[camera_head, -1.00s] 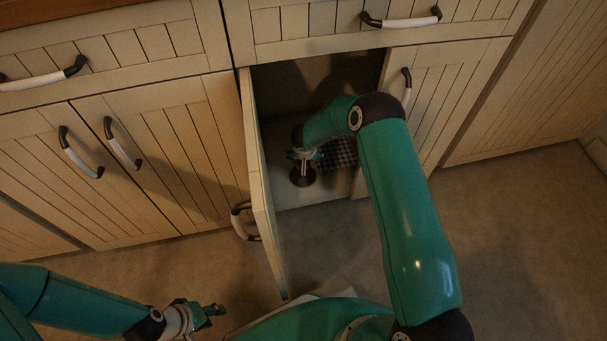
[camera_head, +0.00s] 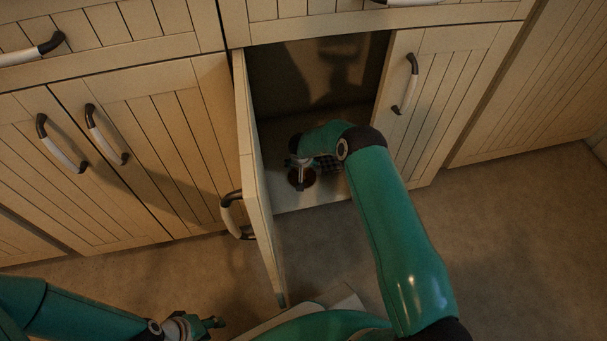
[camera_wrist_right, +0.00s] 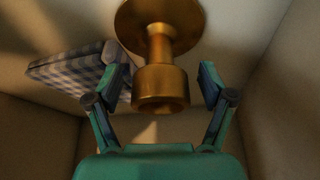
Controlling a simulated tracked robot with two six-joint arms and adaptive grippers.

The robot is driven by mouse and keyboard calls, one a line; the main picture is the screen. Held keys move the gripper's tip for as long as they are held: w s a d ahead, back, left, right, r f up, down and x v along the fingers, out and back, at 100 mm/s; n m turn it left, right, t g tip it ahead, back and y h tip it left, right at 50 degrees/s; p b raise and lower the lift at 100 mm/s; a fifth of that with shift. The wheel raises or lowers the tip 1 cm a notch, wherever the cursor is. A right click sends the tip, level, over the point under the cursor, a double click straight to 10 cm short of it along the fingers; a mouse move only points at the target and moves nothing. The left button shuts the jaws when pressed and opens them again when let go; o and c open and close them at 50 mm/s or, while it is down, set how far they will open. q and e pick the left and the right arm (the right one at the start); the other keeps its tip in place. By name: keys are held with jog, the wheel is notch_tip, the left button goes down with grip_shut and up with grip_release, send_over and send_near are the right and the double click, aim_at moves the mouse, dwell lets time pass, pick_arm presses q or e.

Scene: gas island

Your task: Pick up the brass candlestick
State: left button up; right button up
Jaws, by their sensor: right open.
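The brass candlestick (camera_wrist_right: 160,88) stands on the floor of an open cabinet, its round base and cup plain in the right wrist view. In the head view, its dark round base (camera_head: 302,178) shows near the cabinet's front edge, its top partly hidden by my right gripper. My right gripper (camera_wrist_right: 163,76) is open, with one finger on each side of the candlestick's cup and a visible gap on both sides. My left gripper (camera_head: 214,323) is low at the left, outside the cabinet and away from the candlestick; its finger opening is unclear.
The open cabinet door (camera_head: 256,190) stands to the left of my right arm. Cabinet walls enclose the space. Bare floor (camera_head: 510,250) is at the right.

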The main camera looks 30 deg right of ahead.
jog(key=shift+r, duration=0.1)
grip_shut()
jog(key=shift+w, duration=0.1)
dwell(0.3)
jog(key=shift+r, duration=0.15)
